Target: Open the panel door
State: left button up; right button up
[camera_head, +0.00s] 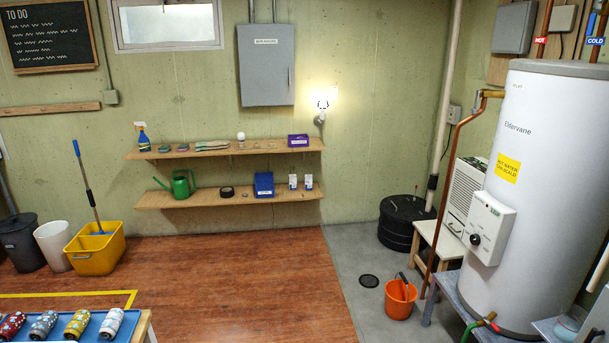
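A grey metal panel (266,66) is mounted on the concrete wall, a little left of the middle of the camera_head view, above two wooden shelves. Its door looks closed and carries a small white label near the top, too small to read surely. A small dark latch or handle shows near the right edge of the door. Conduits run up from its top. A second grey box (514,27) hangs high on the wall at the right. Neither of my grippers is in view.
Wooden shelves (230,196) with small items stick out below the panel. A yellow mop bucket (95,250) stands left. An orange bucket (400,298), a stool (440,238) and a white water heater (545,190) crowd the right. The wooden floor (240,285) before the shelves is clear.

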aim_at(266, 51)
jog(key=i, duration=2.4)
